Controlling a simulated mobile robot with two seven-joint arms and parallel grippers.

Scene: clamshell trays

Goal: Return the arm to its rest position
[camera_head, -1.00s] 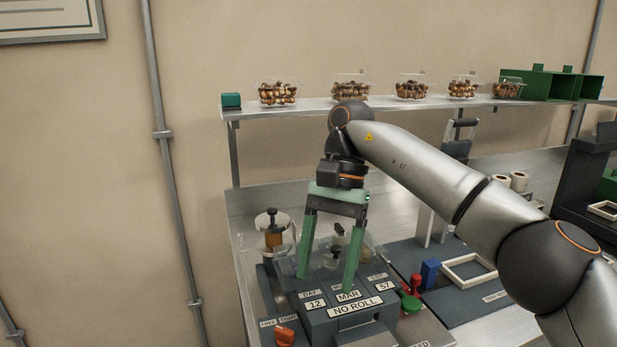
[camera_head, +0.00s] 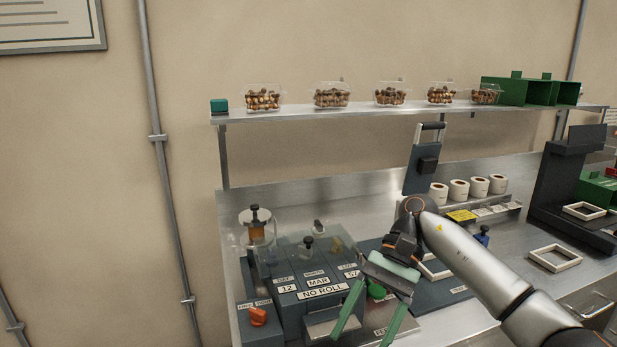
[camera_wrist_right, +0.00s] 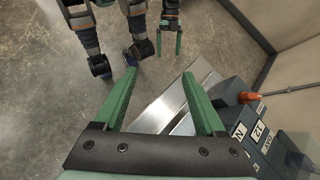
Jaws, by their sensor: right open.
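My right arm comes in from the right in the head view. Its gripper (camera_head: 365,335) hangs over the front of the bench, fingers pointing down and apart, with nothing between them. In the right wrist view the same gripper (camera_wrist_right: 159,76) has its green fingers spread above the bench's front edge and the floor. My left gripper (camera_wrist_right: 169,44) shows at the top of that view, fingers apart and empty, over the floor. It is out of the head view.
The grey date machine (camera_head: 320,290) with an orange knob (camera_head: 258,316) stands close to the left of my right gripper. Label rolls (camera_head: 459,189) and a white frame (camera_head: 554,258) lie to the right. The shelf (camera_head: 350,112) above holds several clamshells of nuts.

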